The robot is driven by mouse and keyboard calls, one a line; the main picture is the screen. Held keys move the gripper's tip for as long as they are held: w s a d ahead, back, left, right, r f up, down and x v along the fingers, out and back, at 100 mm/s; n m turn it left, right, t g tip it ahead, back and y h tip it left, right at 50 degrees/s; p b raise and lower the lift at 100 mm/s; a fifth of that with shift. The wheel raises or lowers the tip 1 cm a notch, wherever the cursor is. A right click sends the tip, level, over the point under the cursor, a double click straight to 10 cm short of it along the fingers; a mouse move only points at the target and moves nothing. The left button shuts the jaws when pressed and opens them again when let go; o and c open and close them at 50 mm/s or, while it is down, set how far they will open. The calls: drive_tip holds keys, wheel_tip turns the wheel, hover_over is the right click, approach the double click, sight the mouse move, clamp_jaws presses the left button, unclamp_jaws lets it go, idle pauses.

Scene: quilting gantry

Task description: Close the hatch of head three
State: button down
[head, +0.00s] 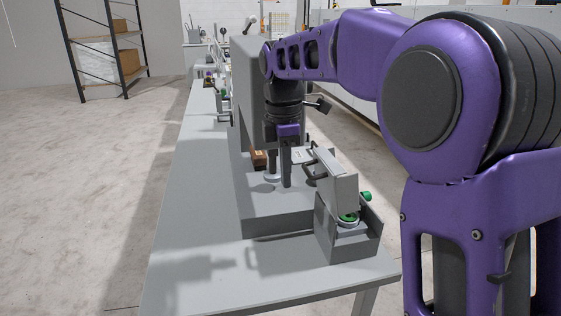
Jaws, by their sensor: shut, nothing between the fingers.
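My gripper (287,183) points straight down beside the nearest grey machine head (248,95), just left of a small grey box unit. Its fingers look shut and empty. On that unit a grey flap (338,182) stands raised and tilted, with a dark handle bar on its left side. It looks like a hatch, but I can read no number on it. Below the flap, the open housing (330,232) shows a green and silver round part (349,217). My gripper appears apart from the flap, though the depth between them is hard to tell.
The housing sits near the front edge of a long grey table (195,210). A silver post with a round foot (272,174) and a brown block (259,159) are close to my gripper. More machine parts line the table behind. The table's left side is clear.

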sight(327, 183)
drive_tip(key=shift+w+d+r, duration=0.2)
drive_tip(key=shift+d+r, duration=0.15)
drive_tip(key=shift+d, duration=0.35)
drive_tip(key=shift+w+d+r, duration=0.15)
drive_tip(key=shift+d+r, duration=0.2)
drive_tip(key=shift+d, duration=0.3)
drive_tip(key=shift+r, duration=0.1)
drive_tip(key=shift+w+d+r+y+p, duration=0.1)
drive_tip(key=shift+d+r+y+p, duration=0.1)
drive_tip(key=shift+d+y+p, duration=0.25)
